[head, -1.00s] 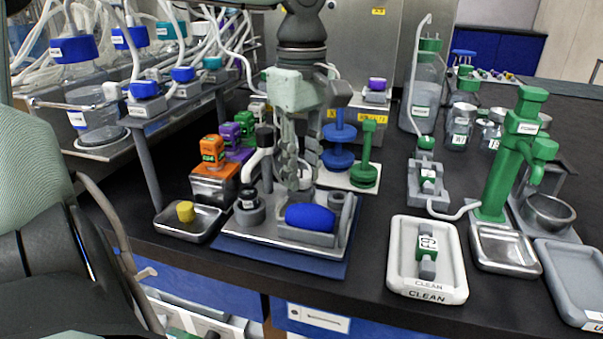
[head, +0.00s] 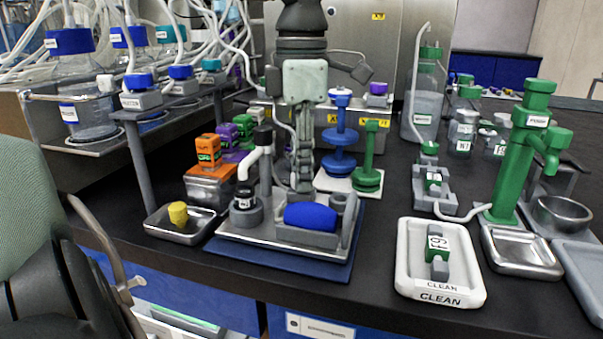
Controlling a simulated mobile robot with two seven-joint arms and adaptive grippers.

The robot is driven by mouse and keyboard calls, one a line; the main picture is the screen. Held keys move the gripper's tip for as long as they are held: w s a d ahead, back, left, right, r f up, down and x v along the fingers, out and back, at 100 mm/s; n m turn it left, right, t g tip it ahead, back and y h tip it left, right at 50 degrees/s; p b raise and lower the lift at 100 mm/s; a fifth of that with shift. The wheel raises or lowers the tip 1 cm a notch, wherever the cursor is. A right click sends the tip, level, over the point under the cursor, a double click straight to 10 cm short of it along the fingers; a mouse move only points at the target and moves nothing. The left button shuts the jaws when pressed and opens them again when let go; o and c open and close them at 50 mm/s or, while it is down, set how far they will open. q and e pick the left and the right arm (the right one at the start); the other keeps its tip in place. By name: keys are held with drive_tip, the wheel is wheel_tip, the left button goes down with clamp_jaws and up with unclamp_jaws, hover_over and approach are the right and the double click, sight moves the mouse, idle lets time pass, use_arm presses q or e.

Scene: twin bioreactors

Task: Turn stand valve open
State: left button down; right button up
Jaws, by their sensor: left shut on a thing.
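The stand is a metal tray on a blue mat (head: 280,262), with a post with a black cap (head: 263,135) and a white bent arm (head: 256,155). A blue rounded piece (head: 311,216) rests in a grey holder at its front. My left gripper (head: 302,186) points straight down over the stand, just behind the blue piece and right of the post. Its fingers are together, seen edge-on, and shut on the stand valve. The valve is mostly hidden by the fingers and the blue piece, so how far it is turned cannot be told. My right gripper is not in view.
Left of the stand are a small tray with a yellow plug (head: 178,213) and an orange-topped block (head: 208,150). Blue (head: 338,165) and green (head: 368,178) stacked pieces stand close behind. A white CLEAN tray (head: 440,288) lies to the right.

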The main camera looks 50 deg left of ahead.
use_arm(q)
drive_tip(key=n+b, duration=0.1)
drive_tip(key=n, duration=0.1)
drive_tip(key=shift+n, duration=1.1)
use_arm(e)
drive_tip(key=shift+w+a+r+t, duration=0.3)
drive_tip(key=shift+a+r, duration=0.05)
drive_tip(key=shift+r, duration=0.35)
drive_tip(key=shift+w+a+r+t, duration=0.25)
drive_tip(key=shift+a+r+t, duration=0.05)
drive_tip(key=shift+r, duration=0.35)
use_arm(q)
drive_tip(key=c, duration=1.2)
unclamp_jaws()
wheel_tip(320, 180, up, 12)
drive_tip(key=shift+r, duration=0.1)
